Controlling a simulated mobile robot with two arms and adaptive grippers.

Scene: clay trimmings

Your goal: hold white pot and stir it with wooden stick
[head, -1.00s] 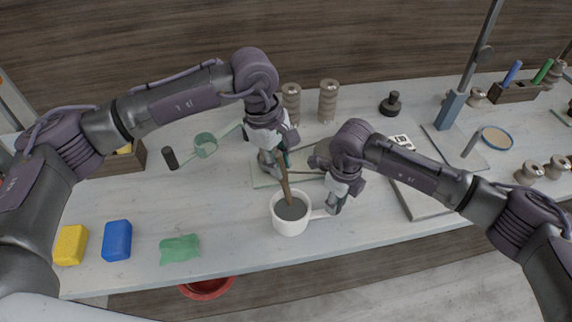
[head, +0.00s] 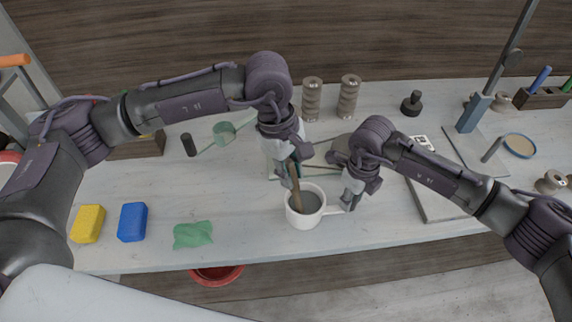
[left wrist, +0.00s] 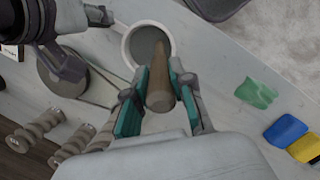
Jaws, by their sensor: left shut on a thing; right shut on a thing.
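The white pot (head: 303,216) stands on the table near its front edge, with grey contents inside; it also shows in the left wrist view (left wrist: 128,46). My right gripper (head: 349,199) is shut on the pot's handle at its right side. My left gripper (head: 289,174) is shut on the wooden stick (head: 297,192), above the pot. The stick is tilted, and its lower end is inside the pot. In the left wrist view, the stick (left wrist: 159,80) sits between the teal pads of my left gripper (left wrist: 157,97).
A green cloth (head: 193,235), a blue block (head: 132,222) and a yellow block (head: 88,223) lie to the left along the front. Two ribbed spools (head: 348,97) stand behind the grippers. A grey board (head: 430,205) lies to the right. The table between cloth and pot is clear.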

